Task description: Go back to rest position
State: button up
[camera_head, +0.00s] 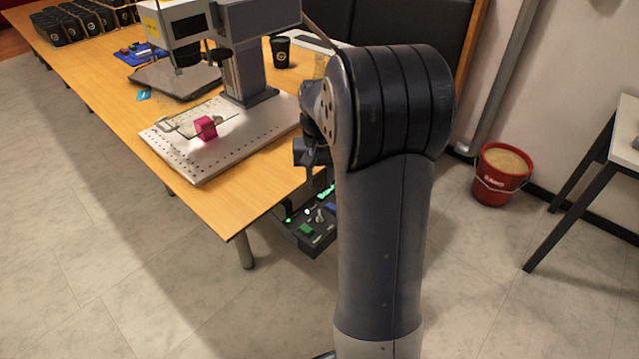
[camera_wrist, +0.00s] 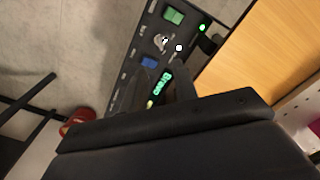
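My arm fills the right middle of the head view, and my gripper is mostly hidden behind it, beside the table's front right corner. In the wrist view my gripper (camera_wrist: 164,78) shows two dark fingers apart, with nothing between them but the panel beyond. They point towards a dark control box (camera_wrist: 143,38) with a green button, a blue button, a key switch and lit green lights. In the head view this control box (camera_head: 304,242) sits below the table's edge. Whether the fingers touch it cannot be told.
The laser marker (camera_head: 245,55) stands on the wooden table (camera_head: 110,75). A pink block (camera_head: 205,127) rests on its perforated plate (camera_head: 245,137). A black cup (camera_head: 280,52) is behind. A red bucket (camera_head: 497,182) and side table (camera_head: 627,125) stand right. Floor on the left is clear.

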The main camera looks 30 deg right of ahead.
notch_tip(320, 180, down, 11)
jog(key=shift+r+b, duration=0.1)
jog(key=shift+b, duration=1)
